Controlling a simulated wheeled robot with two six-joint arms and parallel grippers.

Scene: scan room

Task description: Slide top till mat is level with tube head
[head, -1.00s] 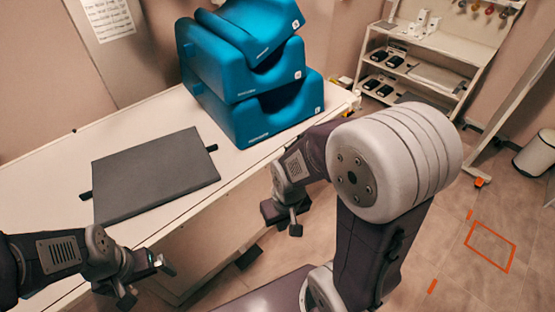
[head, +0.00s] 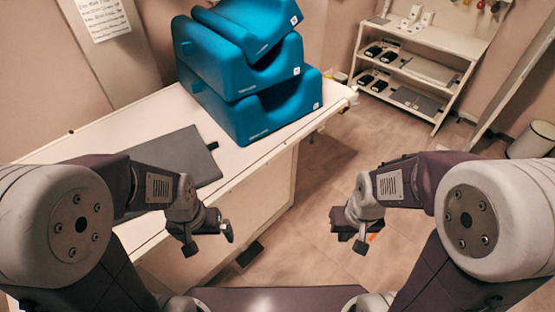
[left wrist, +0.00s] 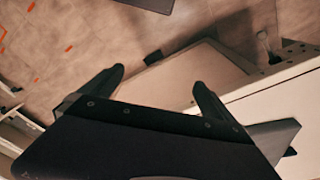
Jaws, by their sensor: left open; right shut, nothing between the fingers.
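The white table top (head: 125,117) runs from the lower left to the blue blocks, with its long edge facing me. The dark grey mat (head: 195,148) lies flat on it, partly hidden behind my left arm; a black tab shows at its right corner. No tube head is in view. My left gripper (head: 209,240) is open and empty, in front of the table's long edge and apart from the mat. Its two spread fingers also show in the left wrist view (left wrist: 158,93). My right gripper (head: 347,230) is shut and empty over the floor, right of the table.
Blue foam blocks (head: 272,113) are stacked at the table's far end. A white shelf (head: 425,68) with dark boxes stands at the back right, and a white bin (head: 533,141) at the right edge. The floor between table and shelf is clear.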

